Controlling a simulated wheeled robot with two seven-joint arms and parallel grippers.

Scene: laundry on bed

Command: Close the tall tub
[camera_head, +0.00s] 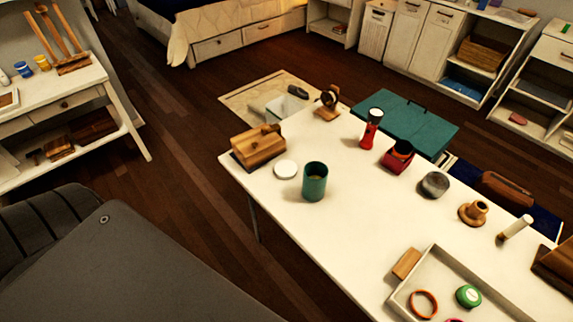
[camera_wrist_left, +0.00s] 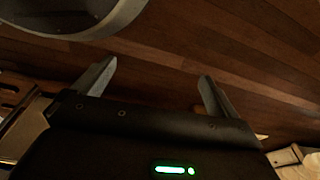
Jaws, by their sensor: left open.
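A tall teal tub (camera_head: 315,183) stands upright on the white table, near its left end. Its top is open and the inside shows. A round white lid (camera_head: 286,169) lies flat on the table just left of the tub, apart from it. My left gripper (camera_wrist_left: 156,72) shows only in the left wrist view, with its two fingers spread and nothing between them, above the dark wooden floor. It is away from the tub and the lid. My right gripper is in neither view.
A wooden box (camera_head: 258,146) sits behind the lid. A red flashlight (camera_head: 371,128), a red container (camera_head: 397,156) and a grey round tin (camera_head: 435,184) stand to the right. A white tray (camera_head: 431,257) holds small items at the front right. The table in front of the tub is clear.

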